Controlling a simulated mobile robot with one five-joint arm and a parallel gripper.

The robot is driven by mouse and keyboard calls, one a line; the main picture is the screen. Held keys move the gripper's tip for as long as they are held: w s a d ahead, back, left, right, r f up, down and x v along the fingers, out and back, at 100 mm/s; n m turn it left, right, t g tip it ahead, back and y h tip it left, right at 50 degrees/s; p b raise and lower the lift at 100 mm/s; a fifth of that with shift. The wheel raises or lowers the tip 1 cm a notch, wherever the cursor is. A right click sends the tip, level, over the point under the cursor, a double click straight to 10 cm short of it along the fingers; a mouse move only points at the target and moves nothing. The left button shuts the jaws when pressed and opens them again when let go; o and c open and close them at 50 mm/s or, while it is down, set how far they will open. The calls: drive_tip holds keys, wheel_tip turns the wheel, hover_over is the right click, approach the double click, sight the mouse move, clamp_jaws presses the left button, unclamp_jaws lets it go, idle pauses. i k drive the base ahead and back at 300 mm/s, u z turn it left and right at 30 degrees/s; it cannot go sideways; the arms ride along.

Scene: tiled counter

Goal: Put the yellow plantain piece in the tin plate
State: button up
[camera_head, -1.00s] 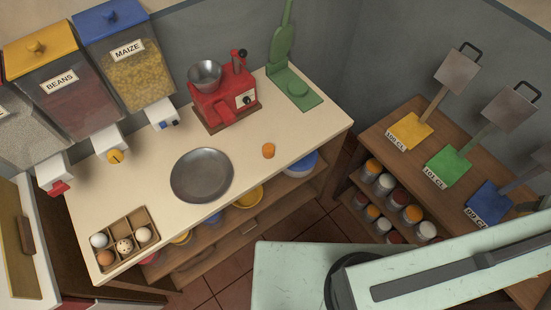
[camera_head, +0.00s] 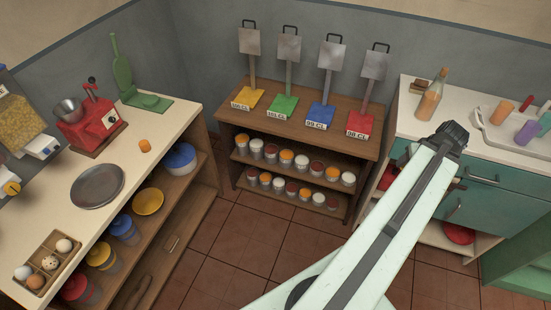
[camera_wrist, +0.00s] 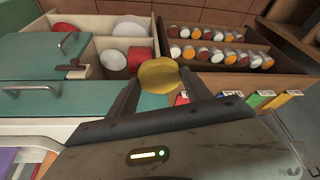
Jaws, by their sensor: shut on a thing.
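The yellow plantain piece (camera_wrist: 158,73) is between the two fingertips of my gripper (camera_wrist: 160,84) in the wrist view. The gripper is shut on it and holds it up, with shelves and a cabinet behind. The tin plate (camera_head: 97,186) is a round, empty grey dish on the cream counter at the left of the head view. My arm reaches to the right there, well away from the plate. The held piece is hidden in the head view.
A small orange piece (camera_head: 144,145) lies on the counter right of the plate. A red grinder (camera_head: 90,122), green stand (camera_head: 137,85) and egg tray (camera_head: 48,262) stand around it. A wooden shelf (camera_head: 300,130) with scoops stands mid-view. A bottle (camera_head: 432,95) is on the right counter.

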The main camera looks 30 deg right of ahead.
sight(92, 195)
drive_tip(key=k, duration=0.35)
drive_tip(key=u, duration=1.8)
drive_tip(key=i, duration=1.7)
drive_tip(key=u, duration=0.1)
